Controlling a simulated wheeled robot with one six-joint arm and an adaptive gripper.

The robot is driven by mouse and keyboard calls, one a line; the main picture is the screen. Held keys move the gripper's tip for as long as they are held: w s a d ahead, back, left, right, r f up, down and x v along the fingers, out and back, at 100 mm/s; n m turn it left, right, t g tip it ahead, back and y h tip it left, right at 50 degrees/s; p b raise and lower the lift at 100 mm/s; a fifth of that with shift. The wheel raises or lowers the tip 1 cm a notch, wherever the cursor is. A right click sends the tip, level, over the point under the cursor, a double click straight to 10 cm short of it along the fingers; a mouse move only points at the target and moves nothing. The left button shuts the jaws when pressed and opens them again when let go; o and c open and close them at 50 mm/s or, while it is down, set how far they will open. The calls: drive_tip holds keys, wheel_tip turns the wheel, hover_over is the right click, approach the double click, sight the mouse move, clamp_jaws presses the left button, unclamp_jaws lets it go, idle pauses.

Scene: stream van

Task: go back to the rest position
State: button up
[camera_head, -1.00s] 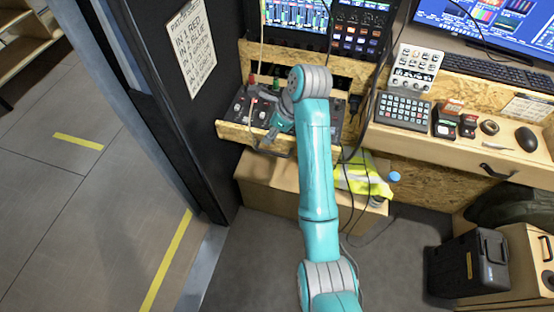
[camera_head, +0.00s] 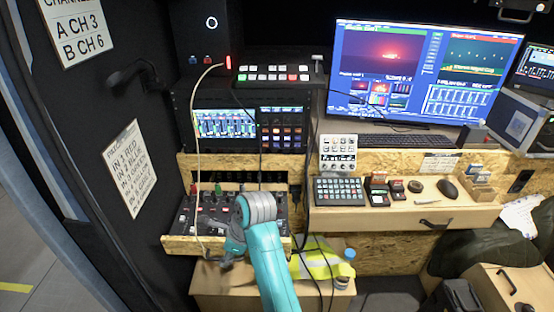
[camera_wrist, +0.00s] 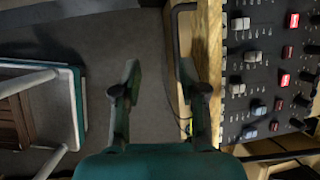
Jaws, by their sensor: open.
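My gripper (camera_wrist: 160,82) is open and empty in the wrist view. Its two fingers stand apart, with grey floor showing between them. The right finger is close to the wooden front edge (camera_wrist: 209,60) of the mixer shelf; I cannot tell whether they touch. The mixer panel (camera_wrist: 270,75), with its knobs and red buttons, lies just to the right. In the head view my teal arm reaches up to the front of the mixer (camera_head: 200,212), and the gripper's fingers are small and partly hidden by the wrist.
Cables (camera_head: 309,215) hang just right of my arm. A cardboard box (camera_head: 215,283) with a yellow vest (camera_head: 318,257) stands below the shelf. A desk with a button pad (camera_head: 339,191) and mouse (camera_head: 447,189) is at right. The dark door (camera_head: 85,130) closes off the left.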

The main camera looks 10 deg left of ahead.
drive_tip(key=s+d+f+n+t, duration=0.3)
drive_tip(key=d+f, duration=1)
drive_tip(key=f, duration=0.2)
drive_tip(key=s+d+f+n+t, duration=0.1)
drive_tip(key=s+d+f+t, duration=0.15)
drive_tip(key=s+d, duration=0.35)
drive_tip(key=s+d+f+n+t, duration=0.2)
drive_tip(key=s+d+f, duration=0.15)
drive_tip(key=d, duration=0.45)
drive_tip(key=s+d+r+n+t+h, duration=0.1)
drive_tip(key=s+d+r+n+t, duration=0.15)
drive_tip(key=s+d, duration=0.45)
drive_tip(key=s+d+r+n+t+h, duration=0.15)
drive_tip(key=s+d+r, duration=0.25)
drive_tip(key=s, duration=0.5)
drive_tip(key=s+d+r+n+t+h, duration=0.1)
drive_tip(key=s+d+r+n, duration=0.1)
drive_tip(key=s+r, duration=0.4)
drive_tip(key=s+d+r+n+t+h, duration=0.1)
drive_tip(key=s+d+r+n+t, duration=0.1)
drive_tip(key=s+r, duration=0.4)
wheel_tip(320, 180, up, 4)
drive_tip(key=shift+d+f+n, duration=0.2)
drive_tip(key=shift+d+n, duration=0.35)
drive_tip(key=shift+n, duration=0.45)
